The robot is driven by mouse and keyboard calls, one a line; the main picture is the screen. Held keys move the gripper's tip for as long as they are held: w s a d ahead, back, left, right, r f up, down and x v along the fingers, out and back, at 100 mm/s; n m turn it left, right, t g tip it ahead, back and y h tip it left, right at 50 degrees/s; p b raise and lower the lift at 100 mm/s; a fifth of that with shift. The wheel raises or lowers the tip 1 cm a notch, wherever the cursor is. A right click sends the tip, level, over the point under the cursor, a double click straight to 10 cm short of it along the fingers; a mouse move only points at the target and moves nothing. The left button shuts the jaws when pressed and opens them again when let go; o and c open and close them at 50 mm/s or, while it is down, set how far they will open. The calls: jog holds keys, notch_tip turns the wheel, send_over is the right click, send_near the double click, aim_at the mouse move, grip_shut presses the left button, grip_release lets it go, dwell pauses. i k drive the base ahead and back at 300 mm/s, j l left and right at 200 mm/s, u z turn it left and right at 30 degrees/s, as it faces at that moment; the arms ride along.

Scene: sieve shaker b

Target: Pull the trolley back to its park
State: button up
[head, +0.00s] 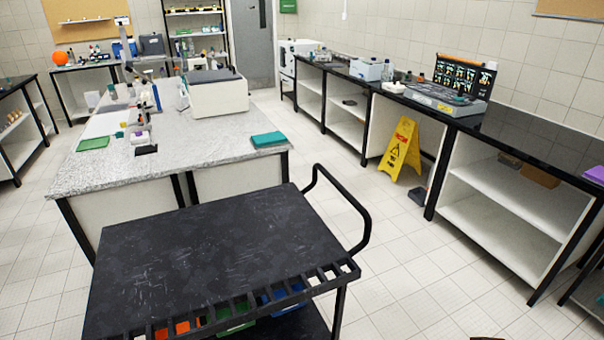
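The trolley (215,255) stands in the foreground, close in front of me. It has a bare, scratched dark top. A black looped handle (358,205) rises at its right end. A slotted rail runs along its near edge, with orange, green and blue bins (285,297) partly showing below. The trolley's far side stands close to the granite island bench; I cannot tell whether they touch. Its lower part and wheels are out of view. My gripper is not in view. No marked park spot can be made out.
The granite island bench (185,158) stands beyond the trolley. A black-topped counter (530,140) runs along the right wall. A yellow wet-floor sign (402,150) stands by it, with a dark object (418,195) on the floor nearby. Tiled floor (400,260) is free right of the trolley.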

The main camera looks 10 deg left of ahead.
aim_at(151, 274)
jog(key=u, duration=1.25)
